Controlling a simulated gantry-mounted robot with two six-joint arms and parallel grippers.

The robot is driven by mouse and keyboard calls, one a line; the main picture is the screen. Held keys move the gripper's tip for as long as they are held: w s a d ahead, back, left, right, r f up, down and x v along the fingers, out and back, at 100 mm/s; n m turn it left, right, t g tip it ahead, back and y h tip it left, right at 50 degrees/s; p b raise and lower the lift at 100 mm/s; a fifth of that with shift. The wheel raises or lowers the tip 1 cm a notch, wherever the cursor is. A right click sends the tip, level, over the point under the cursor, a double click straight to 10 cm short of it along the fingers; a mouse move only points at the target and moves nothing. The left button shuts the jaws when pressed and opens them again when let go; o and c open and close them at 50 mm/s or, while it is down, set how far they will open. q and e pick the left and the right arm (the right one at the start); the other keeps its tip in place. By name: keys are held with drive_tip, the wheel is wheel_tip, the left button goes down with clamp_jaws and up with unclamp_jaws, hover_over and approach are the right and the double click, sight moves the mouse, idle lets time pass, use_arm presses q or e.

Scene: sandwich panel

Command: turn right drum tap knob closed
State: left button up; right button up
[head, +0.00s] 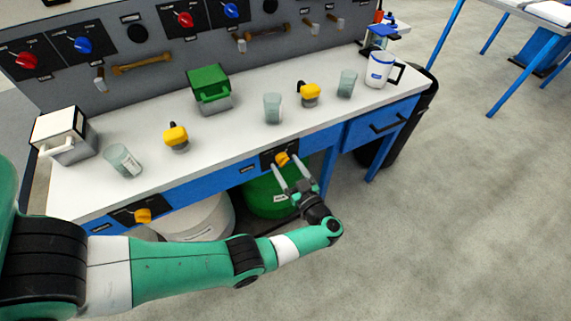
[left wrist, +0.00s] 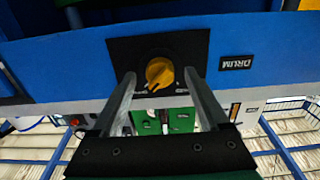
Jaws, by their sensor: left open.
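The right drum tap knob (head: 282,158) is orange-yellow and sits on a black plate on the blue front edge of the bench. In the left wrist view the knob (left wrist: 159,72) shows between my fingertips, beside a "DRUM" label (left wrist: 236,62). My left gripper (head: 287,162) points at it from the front, one finger on each side. The fingers of the left gripper (left wrist: 160,77) are open, with gaps on both sides of the knob; contact is not visible. The left drum tap knob (head: 143,215) is a similar orange knob further left. My right gripper is not in view.
A green drum (head: 266,200) and a white drum (head: 200,218) stand under the bench. On the worktop (head: 240,135) are glasses (head: 272,108), yellow-topped items (head: 176,137), a green box (head: 211,88) and a white jug (head: 380,70).

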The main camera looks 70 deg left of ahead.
use_arm(q)
drive_tip(key=shift+a, duration=0.55)
clamp_jaws()
drive_tip(key=shift+n, duration=0.3)
drive_tip(key=n, duration=0.4)
drive_tip(key=shift+r+n, duration=0.1)
drive_tip(key=shift+n, duration=6.6)
